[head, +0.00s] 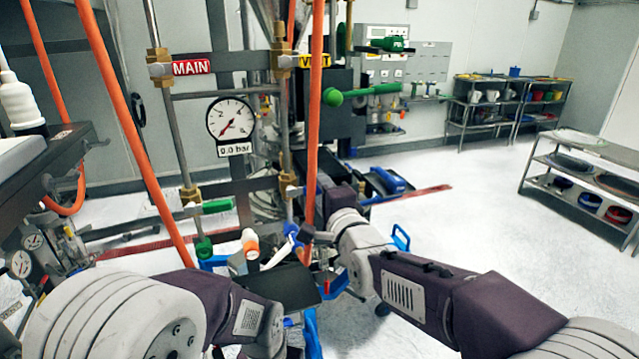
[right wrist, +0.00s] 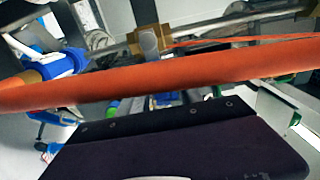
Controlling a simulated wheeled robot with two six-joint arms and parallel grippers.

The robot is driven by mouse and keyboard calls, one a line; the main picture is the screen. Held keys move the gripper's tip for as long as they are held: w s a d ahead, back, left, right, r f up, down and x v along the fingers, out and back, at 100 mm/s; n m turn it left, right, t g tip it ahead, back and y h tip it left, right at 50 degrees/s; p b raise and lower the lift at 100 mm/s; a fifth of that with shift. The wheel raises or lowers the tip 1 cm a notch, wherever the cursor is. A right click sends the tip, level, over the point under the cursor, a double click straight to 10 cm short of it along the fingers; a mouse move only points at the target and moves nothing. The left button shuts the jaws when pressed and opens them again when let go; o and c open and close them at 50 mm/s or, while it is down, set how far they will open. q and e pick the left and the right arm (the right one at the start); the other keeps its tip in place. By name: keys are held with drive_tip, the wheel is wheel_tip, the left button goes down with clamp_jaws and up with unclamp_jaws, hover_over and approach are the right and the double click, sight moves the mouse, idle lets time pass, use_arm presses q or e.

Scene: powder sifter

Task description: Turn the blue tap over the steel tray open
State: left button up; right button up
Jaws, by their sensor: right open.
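A small blue tap (head: 292,236) shows low on the pipework, left of my right gripper. Blue parts also show at the upper left of the right wrist view, beside an orange piece; I cannot tell if they are the tap. A dark, flat tray-like surface (head: 292,287) lies below the tap; I cannot tell if it is the steel tray. My right gripper (head: 309,238) is open, close to the tap on its right, with no clear contact. My left arm ends at lower centre; its fingers are not visible.
An orange hose (head: 315,110) hangs close to my right gripper and crosses the right wrist view (right wrist: 160,85). Green-handled valves (head: 215,206) and a pressure gauge (head: 231,118) stand on the pipes at left. Shelves (head: 590,175) stand at right, with clear floor before them.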

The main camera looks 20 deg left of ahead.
drive_tip(key=shift+a, duration=0.2)
drive_tip(key=shift+c, duration=0.3)
drive_tip(key=shift+a+f, duration=0.1)
clamp_jaws()
idle(0.8)
